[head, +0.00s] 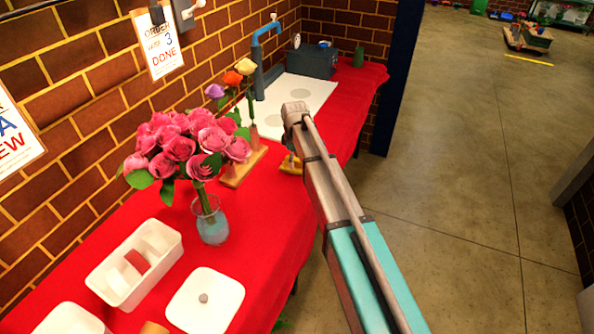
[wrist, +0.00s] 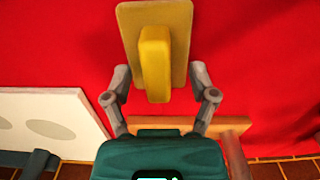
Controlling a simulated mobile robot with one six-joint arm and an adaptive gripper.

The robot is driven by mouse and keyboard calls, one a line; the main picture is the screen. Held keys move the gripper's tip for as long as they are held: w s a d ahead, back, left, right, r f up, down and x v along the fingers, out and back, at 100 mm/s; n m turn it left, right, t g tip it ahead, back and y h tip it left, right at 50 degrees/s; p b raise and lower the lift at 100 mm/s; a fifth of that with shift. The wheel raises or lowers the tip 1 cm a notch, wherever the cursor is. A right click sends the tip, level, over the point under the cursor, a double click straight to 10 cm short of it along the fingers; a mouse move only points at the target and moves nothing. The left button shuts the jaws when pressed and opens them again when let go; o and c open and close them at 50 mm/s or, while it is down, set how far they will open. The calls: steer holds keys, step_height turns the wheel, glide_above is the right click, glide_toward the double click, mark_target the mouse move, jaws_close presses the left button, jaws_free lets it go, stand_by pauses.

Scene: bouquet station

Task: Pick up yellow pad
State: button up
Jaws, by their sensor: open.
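The yellow pad (wrist: 178,20) lies on the red cloth in the wrist view, a flat plate with a raised yellow block (wrist: 154,62) on top. My gripper (wrist: 160,78) is open, with one grey finger on each side of the raised block. Gaps of red cloth and plate show between the fingers and the block, so neither finger appears to touch it. In the head view a small part of the yellow pad (head: 290,169) shows beside my arm, which hides most of the gripper and the pad.
A wooden stand (wrist: 236,150) is close at the lower right of the wrist view. A white board (head: 312,92) lies beyond. Pink roses in a glass vase (head: 211,228), a white divided tray (head: 112,286) and a white lid (head: 222,308) stand nearer.

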steer(key=shift+f, duration=0.15)
stand_by(0.5)
jaws_close()
